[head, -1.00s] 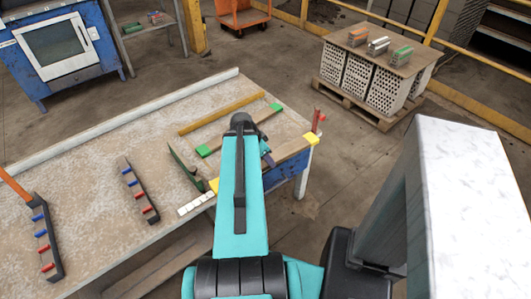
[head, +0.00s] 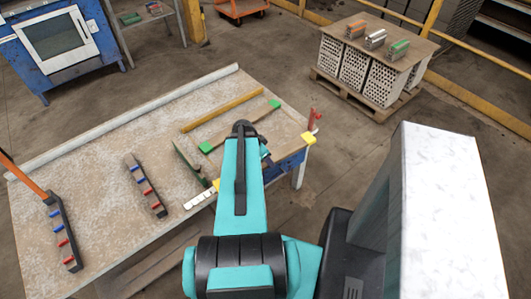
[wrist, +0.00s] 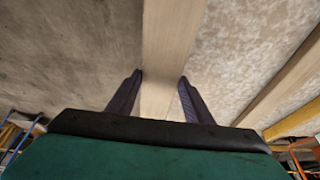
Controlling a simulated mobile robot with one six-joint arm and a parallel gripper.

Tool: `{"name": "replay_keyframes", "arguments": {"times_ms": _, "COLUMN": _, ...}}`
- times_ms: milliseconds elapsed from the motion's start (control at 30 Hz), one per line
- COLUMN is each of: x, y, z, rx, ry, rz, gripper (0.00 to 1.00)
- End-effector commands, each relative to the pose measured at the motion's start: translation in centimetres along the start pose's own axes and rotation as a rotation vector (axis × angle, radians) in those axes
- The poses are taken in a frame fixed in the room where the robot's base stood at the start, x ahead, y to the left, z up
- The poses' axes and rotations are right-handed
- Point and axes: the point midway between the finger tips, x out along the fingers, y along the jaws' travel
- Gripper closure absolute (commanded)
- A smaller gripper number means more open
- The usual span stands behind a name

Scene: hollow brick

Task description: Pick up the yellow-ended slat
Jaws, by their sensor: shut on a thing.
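The yellow-ended slat is a pale wooden strip with a yellow block at each end. In the head view its right yellow end (head: 308,138) shows beside my arm at the table's right edge, and its left yellow end (head: 216,185) shows just left of my arm. My arm hides its middle. In the wrist view the slat (wrist: 168,40) runs up between the two dark fingers of my gripper (wrist: 160,80), which is shut on it. The head view does not show my gripper's fingers. I cannot tell whether the slat is clear of the table.
On the table (head: 100,155) lie a green-ended slat (head: 238,125), a yellowish slat (head: 222,110) beyond it, a dark green strip (head: 187,163) and two dark racks (head: 146,187) (head: 64,232) with coloured pegs. A red clamp (head: 313,120) stands near the right edge.

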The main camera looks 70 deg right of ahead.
Motion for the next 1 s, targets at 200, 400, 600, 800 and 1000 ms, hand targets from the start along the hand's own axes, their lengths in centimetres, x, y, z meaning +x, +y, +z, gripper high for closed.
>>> {"name": "replay_keyframes", "arguments": {"times_ms": 200, "x": -0.49, "y": 0.47, "z": 0.08, "rx": 0.000, "ry": -0.002, "rz": 0.000, "gripper": 0.86}}
{"name": "replay_keyframes", "arguments": {"times_ms": 400, "x": -0.43, "y": 0.76, "z": 0.31, "rx": -0.001, "ry": -0.003, "rz": -0.001, "gripper": 0.86}}
{"name": "replay_keyframes", "arguments": {"times_ms": 600, "x": -0.31, "y": 0.88, "z": 0.45, "rx": -0.001, "ry": -0.004, "rz": -0.002, "gripper": 0.86}}
{"name": "replay_keyframes", "arguments": {"times_ms": 800, "x": -0.25, "y": 0.90, "z": 0.50, "rx": -0.001, "ry": -0.004, "rz": -0.003, "gripper": 0.86}}
{"name": "replay_keyframes", "arguments": {"times_ms": 1000, "x": -0.26, "y": 0.89, "z": 0.49, "rx": -0.001, "ry": -0.004, "rz": -0.002, "gripper": 0.86}}
